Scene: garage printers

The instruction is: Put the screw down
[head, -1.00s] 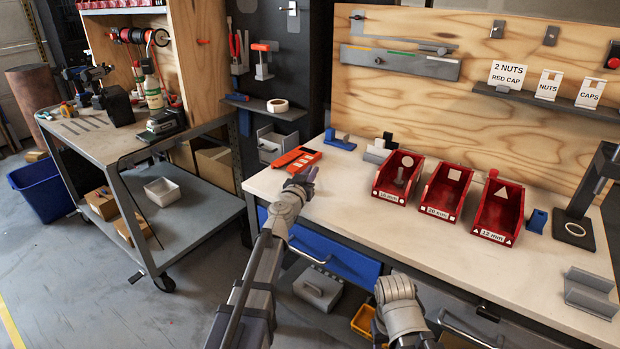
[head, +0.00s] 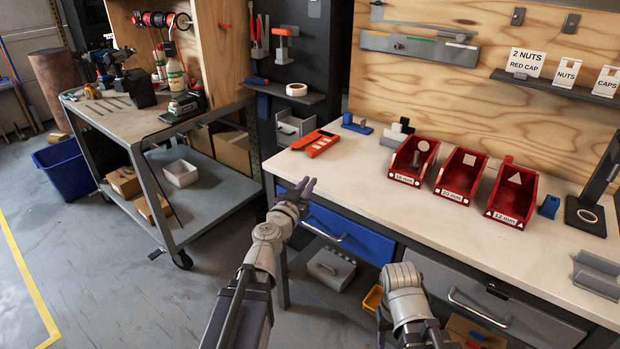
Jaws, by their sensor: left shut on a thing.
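My left gripper (head: 302,186) is shut, in front of the workbench's left front edge, near the blue drawer. The screw in it is too small and too covered by the fingers to make out clearly. A grey screw-like piece (head: 416,158) stands in the left red bin (head: 405,177), labelled 16 mm. The 20 mm bin (head: 452,193) and the 12 mm bin (head: 507,217) stand to its right. My right arm is low in front of the bench; its fingers do not show.
An orange tray (head: 316,143) lies at the back left of the workbench (head: 350,182). The bench top between tray and bins is bare. A cart (head: 150,130) with tools stands to the left, with open floor before it.

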